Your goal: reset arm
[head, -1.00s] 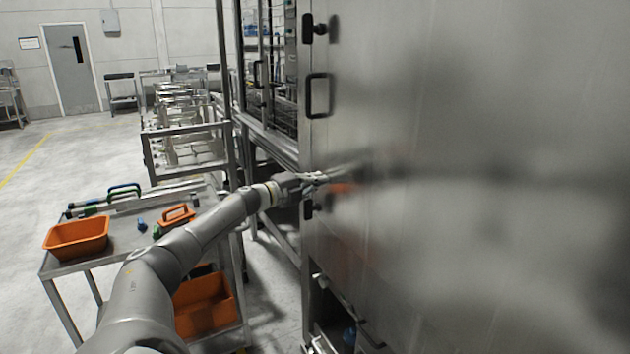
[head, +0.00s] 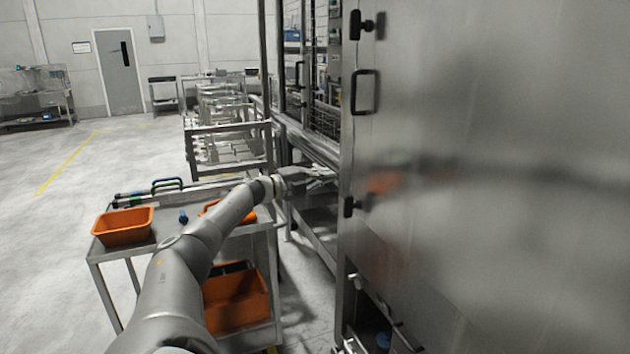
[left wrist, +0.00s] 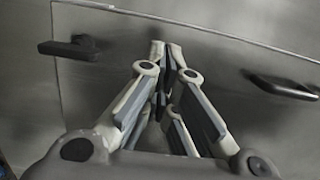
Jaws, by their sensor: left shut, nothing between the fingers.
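My left gripper (head: 318,178) is at the end of my outstretched left arm, just left of the edge of the large steel washer door (head: 480,200) in the head view. In the left wrist view its fingers (left wrist: 166,50) come together at the tips with nothing between them. Behind them is a flat metal panel with a dark latch (left wrist: 70,48) at the left and a dark handle (left wrist: 280,87) at the right. The fingers look apart from both. My right gripper is not in view.
A steel cart (head: 100,262) at the left carries an orange bin (head: 123,226) on top and a larger orange bin (head: 236,300) below. My arm passes over the cart. The washer door has a black handle (head: 365,92). Open floor (head: 50,220) lies at the far left.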

